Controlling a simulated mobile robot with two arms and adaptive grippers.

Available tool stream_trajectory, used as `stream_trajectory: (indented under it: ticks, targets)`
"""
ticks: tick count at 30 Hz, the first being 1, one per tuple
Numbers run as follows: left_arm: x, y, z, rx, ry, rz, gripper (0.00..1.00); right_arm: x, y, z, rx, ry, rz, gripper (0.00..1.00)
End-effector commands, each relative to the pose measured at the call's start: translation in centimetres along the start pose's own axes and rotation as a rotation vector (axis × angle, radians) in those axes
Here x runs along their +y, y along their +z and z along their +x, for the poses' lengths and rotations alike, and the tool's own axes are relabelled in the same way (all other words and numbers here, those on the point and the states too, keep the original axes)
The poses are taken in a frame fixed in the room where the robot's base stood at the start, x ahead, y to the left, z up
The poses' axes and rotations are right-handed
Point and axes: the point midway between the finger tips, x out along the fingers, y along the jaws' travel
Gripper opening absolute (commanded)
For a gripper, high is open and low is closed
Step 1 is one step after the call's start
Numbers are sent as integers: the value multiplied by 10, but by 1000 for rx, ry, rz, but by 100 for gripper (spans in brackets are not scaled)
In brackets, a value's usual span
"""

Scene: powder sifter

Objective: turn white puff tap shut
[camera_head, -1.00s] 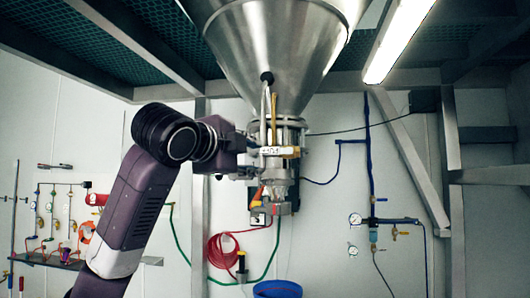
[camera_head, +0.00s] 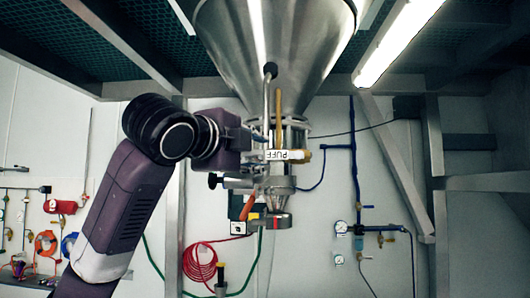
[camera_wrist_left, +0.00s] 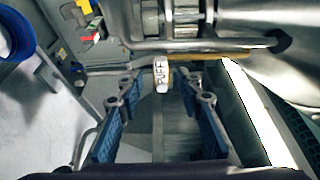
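The white puff tap (camera_head: 285,155) is a small white handle lettered PUFF on the metal outlet below the hopper cone (camera_head: 275,45). The lettering looks upside down in the head view. In the left wrist view the tap (camera_wrist_left: 161,76) lies at the fingertips, in the gap between the two fingers. My left gripper (camera_wrist_left: 160,96) is open, with a blue-padded finger on each side of the tap. Clear gaps show beside the tap, and I see no firm contact. In the head view my left gripper (camera_head: 250,158) reaches the outlet from the left, its fingers partly hidden. My right gripper is not in view.
An orange lever (camera_head: 247,207) hangs below the tap. A metal rod (camera_head: 267,105) and a yellow bar (camera_head: 278,110) stand close above it. A coiled red hose (camera_head: 199,263) hangs behind. Blue pipework with gauges (camera_head: 341,227) is on the right wall.

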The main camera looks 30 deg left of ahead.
Motion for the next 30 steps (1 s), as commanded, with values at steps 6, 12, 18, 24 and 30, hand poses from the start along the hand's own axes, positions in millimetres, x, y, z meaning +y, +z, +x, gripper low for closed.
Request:
stream_trajectory:
  ticks: [6,12,18,24,30]
  targets:
    - [-3,1,37,-2,4,-1,33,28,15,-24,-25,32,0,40]
    - [-2,1,53,-1,1,-1,33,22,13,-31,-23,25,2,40]
    - [0,1,56,-1,0,-1,33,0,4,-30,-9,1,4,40]
    - [0,1,55,-1,0,-1,22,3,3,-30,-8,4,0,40]
    - [0,1,55,-1,0,-1,0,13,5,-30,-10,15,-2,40]
